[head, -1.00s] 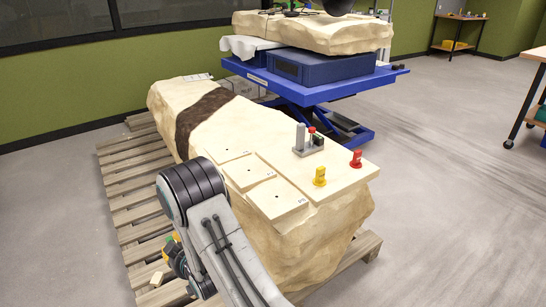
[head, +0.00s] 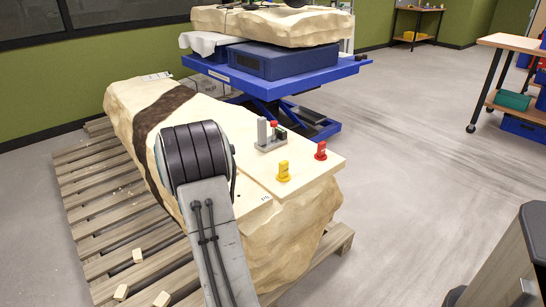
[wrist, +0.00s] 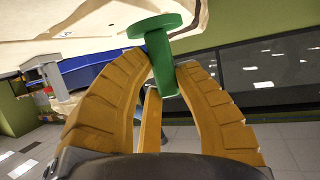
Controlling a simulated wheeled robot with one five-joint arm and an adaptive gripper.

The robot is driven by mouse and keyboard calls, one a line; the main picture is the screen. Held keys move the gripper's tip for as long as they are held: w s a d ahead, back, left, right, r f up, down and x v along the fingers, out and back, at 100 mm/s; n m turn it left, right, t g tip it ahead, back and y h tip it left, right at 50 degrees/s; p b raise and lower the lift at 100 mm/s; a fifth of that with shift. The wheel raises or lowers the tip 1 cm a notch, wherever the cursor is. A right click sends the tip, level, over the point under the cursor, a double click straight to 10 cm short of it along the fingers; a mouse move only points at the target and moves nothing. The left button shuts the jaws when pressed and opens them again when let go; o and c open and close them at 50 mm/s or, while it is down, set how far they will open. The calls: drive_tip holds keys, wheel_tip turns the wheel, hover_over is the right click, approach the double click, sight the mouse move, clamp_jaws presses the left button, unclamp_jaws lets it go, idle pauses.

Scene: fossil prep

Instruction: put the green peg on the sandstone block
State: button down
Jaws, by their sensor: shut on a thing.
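My gripper (wrist: 160,85) is shut on the green peg (wrist: 158,50), whose round flange faces away from the fingers in the wrist view. In the head view my arm's end hides the gripper and the peg. The sandstone block (head: 290,220) is a large pale block with a dark band, lying on a pallet.
A grey fixture (head: 268,137) with a small red-topped part stands on the block behind the yellow peg. A wooden pallet (head: 90,205) holds several loose wood pieces. A blue lift table (head: 270,85) with another stone stands behind.

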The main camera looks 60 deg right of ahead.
drive_tip(key=s+d+r+m+g+h+b, duration=0.1)
drive_tip(key=s+d+r+m+g+h, duration=0.15)
drive_tip(key=s+d, duration=0.6)
drive_tip(key=s+d+r+m+g+h+b, duration=0.15)
drive_tip(key=s+d+r, duration=0.25)
drive_tip(key=s+d, duration=0.45)
drive_tip(key=m+b, duration=0.1)
drive_tip(key=b, duration=0.2)
hover_over(267, 171)
drive_tip(key=shift+y, duration=0.3)
drive_tip(key=f, duration=0.4)
drive_tip(key=a+f, duration=0.1)
drive_tip(key=f, duration=0.2)
drive_tip(key=shift+s, duration=0.2)
drive_tip(key=shift+w+d+f+b, duration=0.2)
drive_tip(key=shift+w+d+b, duration=0.2)
drive_tip(key=shift+d, duration=0.2)
wheel_tip(267, 171, down, 4)
drive_tip(key=b, duration=0.4)
drive_tip(key=shift+s+b, duration=0.1)
drive_tip(key=shift+b, duration=0.3)
drive_tip(key=shift+f, duration=0.15)
drive_tip(key=c, duration=1)
unclamp_jaws()
drive_tip(key=shift+c, duration=0.2)
